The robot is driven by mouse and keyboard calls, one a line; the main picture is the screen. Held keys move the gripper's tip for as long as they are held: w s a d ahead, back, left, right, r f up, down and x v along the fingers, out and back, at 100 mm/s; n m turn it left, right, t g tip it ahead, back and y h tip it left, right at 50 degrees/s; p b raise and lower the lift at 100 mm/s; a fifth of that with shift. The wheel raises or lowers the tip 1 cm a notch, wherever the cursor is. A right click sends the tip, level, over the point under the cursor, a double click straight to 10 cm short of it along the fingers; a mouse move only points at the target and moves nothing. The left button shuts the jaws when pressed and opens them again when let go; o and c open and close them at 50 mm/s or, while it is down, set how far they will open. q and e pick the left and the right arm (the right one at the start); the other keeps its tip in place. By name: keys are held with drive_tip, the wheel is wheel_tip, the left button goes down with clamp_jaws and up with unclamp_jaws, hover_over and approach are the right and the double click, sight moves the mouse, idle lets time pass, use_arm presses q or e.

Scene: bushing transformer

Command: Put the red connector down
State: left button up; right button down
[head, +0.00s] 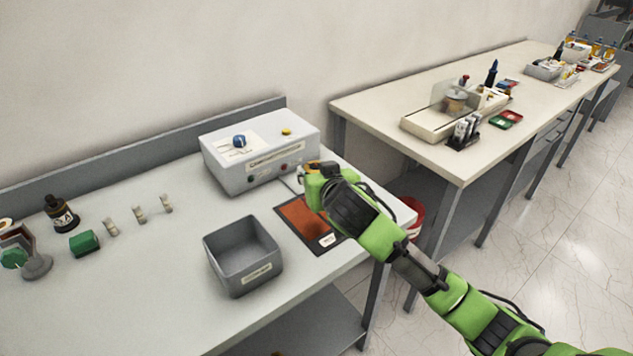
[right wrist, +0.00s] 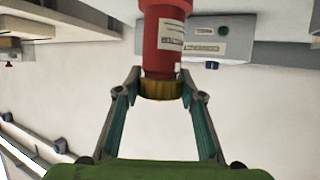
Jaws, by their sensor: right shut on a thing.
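My right gripper (head: 311,172) is over the near table, close to the front right corner of the grey transformer box (head: 262,150). In the right wrist view my right gripper (right wrist: 161,86) is shut on the red connector (right wrist: 164,38), around its brass-coloured end (right wrist: 161,90). The connector has a red body with a white label. In the head view I cannot make the connector out clearly behind the gripper. An orange mat with a dark border (head: 299,214) lies on the table below the gripper. My left gripper is not in view.
A grey open bin (head: 241,262) stands left of the mat. A second table (head: 390,99) with equipment stands at the right. A red bucket (head: 415,209) is beyond the table edge.

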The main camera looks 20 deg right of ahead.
drive_tip(key=shift+w+d+f, duration=0.25)
drive_tip(key=shift+w+f, duration=0.6)
wheel_tip(320, 180, down, 3)
drive_tip(key=shift+w+f+p, duration=0.1)
drive_tip(key=shift+p, duration=0.55)
drive_tip(key=shift+f, duration=0.1)
drive_tip(key=shift+f, duration=0.25)
drive_tip(key=c, duration=1.4)
unclamp_jaws()
drive_tip(key=shift+o, duration=0.2)
drive_tip(key=shift+r, duration=0.1)
